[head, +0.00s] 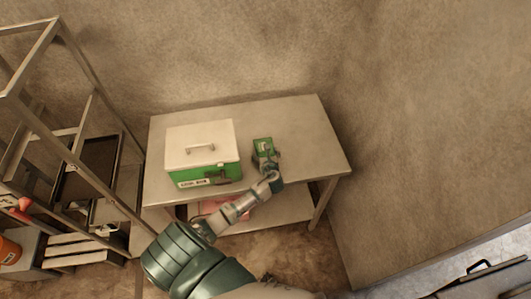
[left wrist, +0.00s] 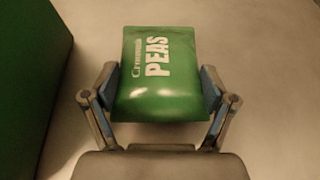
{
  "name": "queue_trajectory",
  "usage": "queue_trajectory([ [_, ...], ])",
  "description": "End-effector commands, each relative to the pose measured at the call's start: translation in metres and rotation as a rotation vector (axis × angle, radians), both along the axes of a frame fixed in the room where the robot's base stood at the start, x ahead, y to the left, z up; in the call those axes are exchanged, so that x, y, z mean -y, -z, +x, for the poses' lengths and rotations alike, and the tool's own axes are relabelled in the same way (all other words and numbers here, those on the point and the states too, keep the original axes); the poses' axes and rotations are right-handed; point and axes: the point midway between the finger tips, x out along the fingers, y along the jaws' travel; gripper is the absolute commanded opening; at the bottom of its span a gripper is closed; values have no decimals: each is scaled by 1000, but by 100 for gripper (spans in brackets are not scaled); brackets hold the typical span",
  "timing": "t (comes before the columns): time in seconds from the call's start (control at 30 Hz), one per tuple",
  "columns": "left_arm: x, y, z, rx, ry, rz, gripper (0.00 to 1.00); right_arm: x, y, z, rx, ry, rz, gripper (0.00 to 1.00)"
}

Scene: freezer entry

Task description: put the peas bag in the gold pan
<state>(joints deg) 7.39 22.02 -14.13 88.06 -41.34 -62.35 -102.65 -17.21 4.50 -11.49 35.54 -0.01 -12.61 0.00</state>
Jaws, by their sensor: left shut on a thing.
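The green peas bag (head: 263,147) is on the table's top, right of the cool box. It also shows in the left wrist view (left wrist: 158,75), with its PEAS print facing the camera. My left gripper (head: 266,160) is at the bag's near end. In the left wrist view its two fingers (left wrist: 158,98) are shut on the bag's sides. I cannot tell whether the bag touches the tabletop or is slightly above it. I cannot make out a gold pan in either view. My right gripper is not in view.
A green cool box with a white lid (head: 200,140) stands on the metal table (head: 315,145), left of the bag. A metal rack with a dark tray (head: 88,165) stands at the left. The table's right side is clear. Walls rise behind and right.

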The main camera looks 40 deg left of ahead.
Motion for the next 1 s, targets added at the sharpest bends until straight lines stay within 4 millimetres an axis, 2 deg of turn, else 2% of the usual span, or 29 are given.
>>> queue_trajectory([
  [0.27, 0, 1, 0, 3, 0, 0, 35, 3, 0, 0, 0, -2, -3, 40],
  [0.3, 0, 2, 0, 2, 0, -1, 92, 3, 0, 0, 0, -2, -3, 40],
  [0.33, 0, 2, 0, 2, 0, -1, 99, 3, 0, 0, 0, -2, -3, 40],
  [0.77, 3, 0, -2, 2, 1, 0, 100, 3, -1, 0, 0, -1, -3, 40],
  [1.0, 34, -17, -30, 3, 4, -3, 100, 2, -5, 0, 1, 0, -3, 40],
])
